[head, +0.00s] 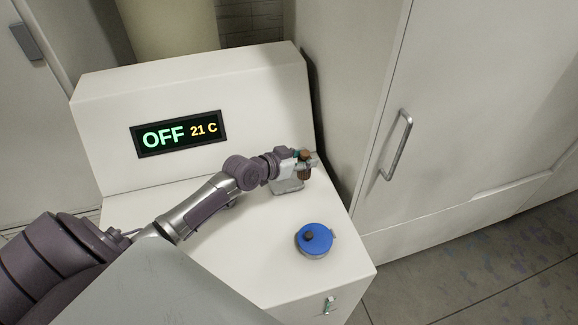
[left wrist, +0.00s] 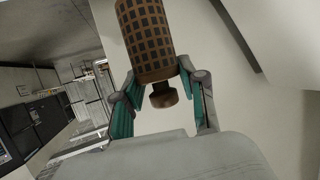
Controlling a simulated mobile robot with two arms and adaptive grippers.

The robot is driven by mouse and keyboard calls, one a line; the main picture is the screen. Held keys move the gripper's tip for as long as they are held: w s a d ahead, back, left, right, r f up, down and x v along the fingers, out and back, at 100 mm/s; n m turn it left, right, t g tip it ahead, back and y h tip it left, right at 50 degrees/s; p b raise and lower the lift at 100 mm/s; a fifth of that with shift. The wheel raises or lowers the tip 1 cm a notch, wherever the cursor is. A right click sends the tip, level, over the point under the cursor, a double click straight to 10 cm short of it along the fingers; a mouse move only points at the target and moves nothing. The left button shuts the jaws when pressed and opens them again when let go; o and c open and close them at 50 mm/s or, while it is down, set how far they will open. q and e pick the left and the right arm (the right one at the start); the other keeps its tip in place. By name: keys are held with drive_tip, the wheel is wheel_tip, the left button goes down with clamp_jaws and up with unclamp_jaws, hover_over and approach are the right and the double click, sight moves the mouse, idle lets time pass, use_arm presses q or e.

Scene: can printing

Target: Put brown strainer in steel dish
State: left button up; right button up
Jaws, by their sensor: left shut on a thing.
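The brown strainer (left wrist: 145,35) is a cylinder with a dark grid pattern and a small round knob at one end. My left gripper (left wrist: 158,78) has its teal-padded fingers shut on the strainer near the knob end. In the head view the strainer (head: 304,172) is held at the left gripper (head: 301,160), above the back right part of the white worktop. A round vessel (head: 313,255) with a grey metallic side, apparently the steel dish, stands nearer the front. My right gripper is not seen.
The white worktop (head: 240,265) has free room left of the vessel. A raised back panel with a display (head: 178,134) reads OFF and 21 C. A tall white cabinet with a metal handle (head: 397,145) stands close on the right.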

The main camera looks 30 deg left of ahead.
use_arm(q)
drive_tip(key=a+f+b, duration=0.2)
drive_tip(key=f+b, duration=0.1)
drive_tip(key=b, duration=0.1)
drive_tip(key=w+a+f+b, duration=0.1)
drive_tip(key=a+f+b, duration=0.2)
drive_tip(key=b, duration=0.1)
drive_tip(key=a+f+b, duration=0.3)
drive_tip(key=b, duration=0.1)
drive_tip(key=shift+w, duration=0.4)
drive_tip(key=shift+r, duration=0.15)
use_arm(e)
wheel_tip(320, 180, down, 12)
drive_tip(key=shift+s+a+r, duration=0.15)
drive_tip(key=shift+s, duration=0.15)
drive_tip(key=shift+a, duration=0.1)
use_arm(q)
drive_tip(key=o, duration=1.2)
drive_tip(key=shift+c, duration=0.2)
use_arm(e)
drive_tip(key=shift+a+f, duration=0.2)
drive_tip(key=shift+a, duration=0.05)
